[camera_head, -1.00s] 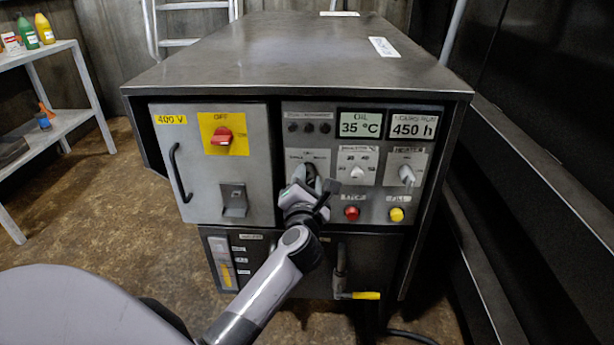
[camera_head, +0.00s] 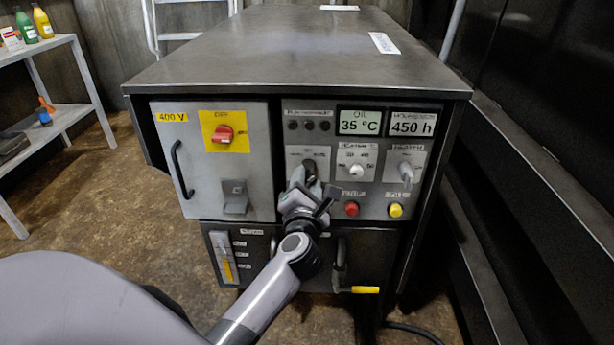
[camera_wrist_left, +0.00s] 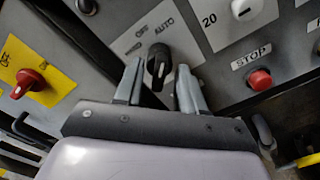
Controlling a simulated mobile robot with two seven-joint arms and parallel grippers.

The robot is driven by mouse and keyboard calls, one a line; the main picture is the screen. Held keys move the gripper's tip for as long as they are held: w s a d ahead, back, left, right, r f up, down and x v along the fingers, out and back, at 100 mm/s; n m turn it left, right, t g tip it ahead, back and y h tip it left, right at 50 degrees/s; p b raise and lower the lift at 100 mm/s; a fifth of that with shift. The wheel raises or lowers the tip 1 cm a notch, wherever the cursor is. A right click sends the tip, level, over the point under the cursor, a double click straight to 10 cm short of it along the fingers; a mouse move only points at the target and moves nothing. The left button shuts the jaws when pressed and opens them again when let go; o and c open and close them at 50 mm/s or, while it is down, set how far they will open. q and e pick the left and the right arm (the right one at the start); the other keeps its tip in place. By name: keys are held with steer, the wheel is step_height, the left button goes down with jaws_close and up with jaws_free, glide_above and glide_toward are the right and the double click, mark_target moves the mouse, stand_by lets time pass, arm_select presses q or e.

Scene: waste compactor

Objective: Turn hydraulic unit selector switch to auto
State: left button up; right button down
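The selector switch is a black knob (camera_wrist_left: 158,62) on a light label plate with AUTO readable at its upper right in the left wrist view. The other markings there are hard to read, and I cannot tell for sure which one the knob points at. In the head view the switch (camera_head: 309,166) is partly hidden by my left gripper (camera_head: 312,187). My left gripper (camera_wrist_left: 160,88) is open, with one finger on each side in front of the knob; gaps show between fingers and knob. My right gripper is not in view.
To the right are a temperature dial (camera_head: 356,170), another selector (camera_head: 406,172), a red stop button (camera_head: 351,209) and a yellow button (camera_head: 395,211). Left is a cabinet door with a red main switch (camera_head: 222,134) and handle (camera_head: 181,169). A yellow-gripped lever (camera_head: 365,290) sticks out below.

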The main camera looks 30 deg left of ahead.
mark_target(307, 182)
arm_select(q)
steer(key=v, duration=0.4)
steer(key=shift+p, duration=0.3)
steer(key=shift+s+d, duration=0.3)
steer(key=shift+s, duration=0.2)
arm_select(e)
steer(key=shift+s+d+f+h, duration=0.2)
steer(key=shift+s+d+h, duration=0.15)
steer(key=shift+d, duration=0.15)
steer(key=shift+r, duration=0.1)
